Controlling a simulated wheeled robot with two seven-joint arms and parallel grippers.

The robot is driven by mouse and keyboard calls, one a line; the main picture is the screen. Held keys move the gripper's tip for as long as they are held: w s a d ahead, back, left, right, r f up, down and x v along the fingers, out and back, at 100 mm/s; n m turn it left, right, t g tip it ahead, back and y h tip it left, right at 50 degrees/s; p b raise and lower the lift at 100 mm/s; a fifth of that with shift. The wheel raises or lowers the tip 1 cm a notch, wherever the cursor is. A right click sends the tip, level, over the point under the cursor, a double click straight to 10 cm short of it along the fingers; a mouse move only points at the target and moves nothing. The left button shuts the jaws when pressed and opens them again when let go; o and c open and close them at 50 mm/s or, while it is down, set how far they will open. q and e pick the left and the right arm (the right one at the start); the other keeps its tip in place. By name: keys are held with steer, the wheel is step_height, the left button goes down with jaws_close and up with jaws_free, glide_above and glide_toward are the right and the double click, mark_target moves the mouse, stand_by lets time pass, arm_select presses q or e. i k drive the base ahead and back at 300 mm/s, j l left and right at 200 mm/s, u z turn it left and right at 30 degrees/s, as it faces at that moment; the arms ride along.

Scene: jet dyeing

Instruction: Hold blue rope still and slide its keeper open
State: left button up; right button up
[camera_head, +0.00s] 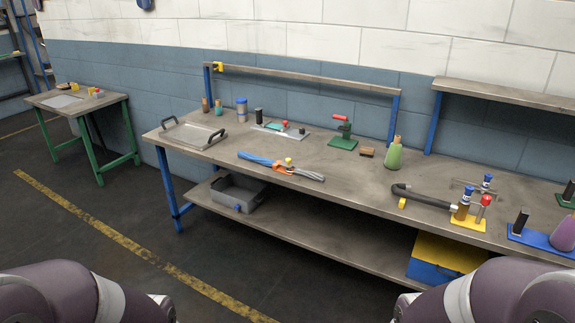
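The blue rope (257,160) lies on the workbench near its front edge, left of the middle. An orange piece, which looks like the keeper (283,168), sits around the middle of the bundle, with a small yellow knob (288,160) on top. Grey strands (309,175) run out to the right of it. Whether the keeper is open or shut is too small to tell. My two arms show only as purple links at the bottom left and bottom right corners, well short of the bench. Neither gripper is in view.
The workbench (230,157) has a clear tray (192,134) at its left end. Behind the rope are a green press (343,138) and a green bottle (393,154). A black hose (420,197) lies to the right. Bench top around the rope is free. A grey bin (238,190) sits below.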

mark_target(286, 164)
steer(key=i+j+z, duration=0.15)
steer(key=i+j, duration=0.15)
steer(key=i, duration=0.2)
steer(key=i+j+z, duration=0.2)
steer(key=i+j, duration=0.2)
steer(key=i+j+z, duration=0.15)
steer(key=i+j, duration=0.3)
steer(key=i+j+z, duration=0.15)
steer(key=i+j, duration=0.35)
steer(key=i+j+z, duration=0.2)
steer(key=i+j, duration=0.25)
steer(key=i+j+z, duration=0.15)
steer(key=i+j, duration=0.2)
steer(key=j, duration=0.4)
